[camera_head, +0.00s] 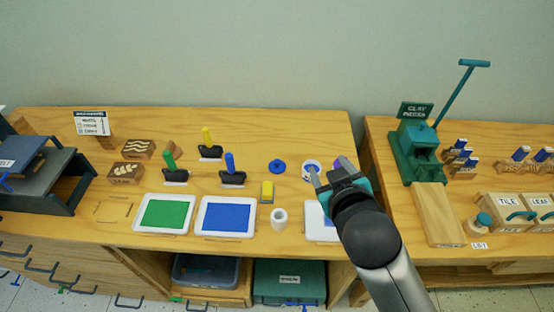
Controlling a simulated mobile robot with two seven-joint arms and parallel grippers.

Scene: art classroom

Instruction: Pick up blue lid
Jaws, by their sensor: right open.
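A small round blue lid (277,166) lies flat on the wooden table, with a darker spot at its middle. Just right of it is a white round container (308,164) with blue inside, partly covered by a fingertip of my right gripper. My right gripper (328,172) is open, above the table at the right, with the blue lid apart from it to the left. Nothing shows between its fingers. A purple thing (338,161) is mostly hidden behind it. My left gripper is not in view.
Handled stamps stand at left, including a blue-handled one (231,169). A green clay press (415,150) stands on the right table, across a gap.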

